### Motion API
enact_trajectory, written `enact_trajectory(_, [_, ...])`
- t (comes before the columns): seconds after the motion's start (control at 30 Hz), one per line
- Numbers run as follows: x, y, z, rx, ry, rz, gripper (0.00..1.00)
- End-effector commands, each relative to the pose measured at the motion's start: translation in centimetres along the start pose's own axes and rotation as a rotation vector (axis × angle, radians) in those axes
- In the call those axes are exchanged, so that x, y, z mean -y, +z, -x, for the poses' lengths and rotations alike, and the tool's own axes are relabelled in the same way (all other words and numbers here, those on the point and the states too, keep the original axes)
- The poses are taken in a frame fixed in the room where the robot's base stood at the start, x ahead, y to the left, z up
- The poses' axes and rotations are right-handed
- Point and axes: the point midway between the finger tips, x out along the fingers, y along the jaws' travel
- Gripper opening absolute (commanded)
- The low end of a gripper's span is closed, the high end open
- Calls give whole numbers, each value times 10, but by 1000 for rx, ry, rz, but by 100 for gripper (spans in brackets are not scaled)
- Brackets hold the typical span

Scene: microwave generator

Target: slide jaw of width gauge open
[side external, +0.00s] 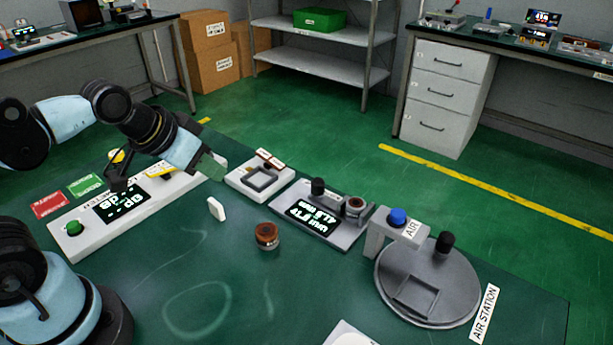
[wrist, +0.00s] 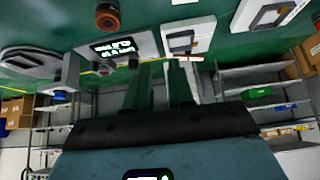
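The likely width gauge is a long white unit (side external: 170,192) on the left of the green table. It has a dark display (side external: 122,202), a green knob (side external: 74,227) at its near end and a yellow part (side external: 160,170) farther along. My arm covers part of it, and I cannot tell its jaw clearly. In the wrist view, a white unit (wrist: 265,12) at the top right edge may be this gauge, cut off. My gripper (side external: 210,166) is over the far end of the long unit. Its two green fingers (wrist: 163,88) stand apart, with nothing visibly held between them.
A white square fixture (side external: 240,183), a display unit (side external: 318,222) and a round air station (side external: 430,283) stand rightward along the table. The near middle of the table is clear.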

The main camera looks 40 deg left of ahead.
Motion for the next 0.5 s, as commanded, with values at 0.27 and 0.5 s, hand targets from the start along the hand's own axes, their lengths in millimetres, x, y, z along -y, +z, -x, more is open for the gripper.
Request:
enact_trajectory(0.27, [-13, -50, 2, 124, 28, -132, 57])
enact_trajectory(0.5, [-30, -97, -14, 259, 67, -278, 57])
